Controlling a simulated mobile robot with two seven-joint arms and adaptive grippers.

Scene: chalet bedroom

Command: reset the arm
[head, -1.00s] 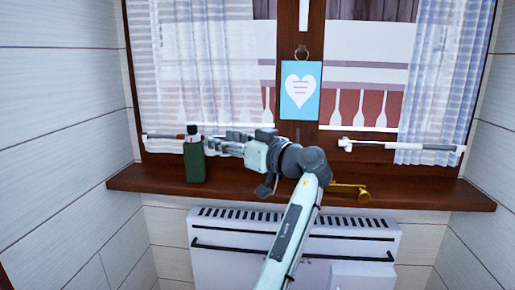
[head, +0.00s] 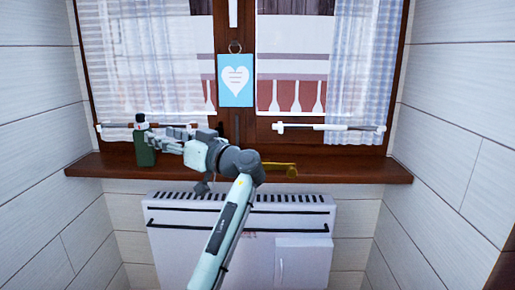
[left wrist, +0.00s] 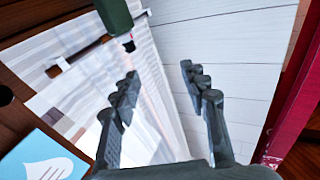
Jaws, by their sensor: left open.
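My left arm reaches up from the bottom of the head view, and my left gripper (head: 152,138) points left along the window sill. It is open, with nothing between its fingers. In the left wrist view, my left gripper (left wrist: 159,74) shows two spread dark fingers. A green bottle (head: 146,156) with a dark and white top stands upright on the sill at the fingertips, partly overlapped by them. In the left wrist view the bottle (left wrist: 115,14) is at the top edge, beyond the fingers and outside the gap. My right gripper is not in view.
The brown sill (head: 355,172) is mostly clear on the right. A brass handle-like object (head: 290,169) lies on it behind my arm. A white heater (head: 180,255) is below. A blue heart sign (head: 236,80) hangs on the window frame between the curtains. White walls flank both sides.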

